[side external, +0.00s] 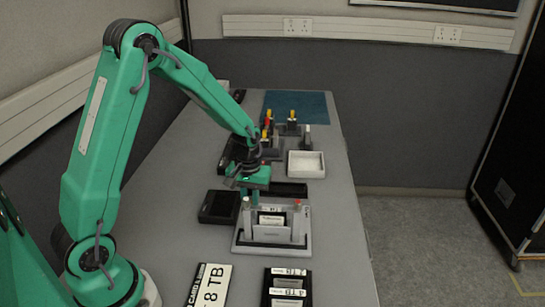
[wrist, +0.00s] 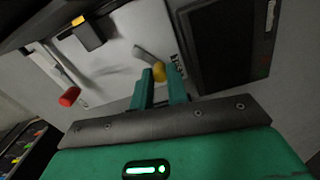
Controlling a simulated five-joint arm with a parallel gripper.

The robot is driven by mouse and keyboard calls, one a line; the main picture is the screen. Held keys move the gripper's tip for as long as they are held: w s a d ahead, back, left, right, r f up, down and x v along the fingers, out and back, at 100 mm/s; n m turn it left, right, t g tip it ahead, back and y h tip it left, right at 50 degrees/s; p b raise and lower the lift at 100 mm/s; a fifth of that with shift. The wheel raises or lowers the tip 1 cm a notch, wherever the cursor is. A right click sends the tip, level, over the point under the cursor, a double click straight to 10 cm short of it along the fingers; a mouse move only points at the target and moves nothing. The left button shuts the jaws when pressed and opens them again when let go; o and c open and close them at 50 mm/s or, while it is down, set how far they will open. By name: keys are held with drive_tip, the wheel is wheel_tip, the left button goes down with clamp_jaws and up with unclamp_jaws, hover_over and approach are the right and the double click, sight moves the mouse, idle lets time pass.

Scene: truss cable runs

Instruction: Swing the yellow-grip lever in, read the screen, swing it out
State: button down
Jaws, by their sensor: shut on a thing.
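My gripper (wrist: 161,88) is shut on the yellow grip (wrist: 159,73) of a lever, whose grey metal arm (wrist: 147,53) runs away from the fingertips over a pale plate. In the side view my gripper (side external: 247,186) is low, above the back left of a grey dock (side external: 270,247); the yellow grip is hidden there. A red grip (wrist: 69,97) stands apart at left in the wrist view; it is at the dock's right post (side external: 297,203) in the side view. A dark screen unit (wrist: 222,45) lies right of the fingers; no reading is legible. It also shows in the side view (side external: 219,207).
An "8 TB" sign (side external: 212,287) and a black rack of labelled drives (side external: 287,288) lie in front. A white tray (side external: 306,164), yellow-topped pieces (side external: 293,116) and a blue mat (side external: 307,105) are behind. The table's right strip is clear.

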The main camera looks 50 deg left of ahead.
drive_tip(key=shift+s+a+n, duration=0.1)
drive_tip(key=shift+s+n, duration=0.1)
drive_tip(key=shift+n, duration=0.6)
drive_tip(key=c, duration=1.4)
unclamp_jaws()
drive_tip(key=shift+o, duration=0.2)
wheel_tip(320, 180, up, 7)
drive_tip(key=shift+r, duration=0.45)
drive_tip(key=shift+s, duration=0.1)
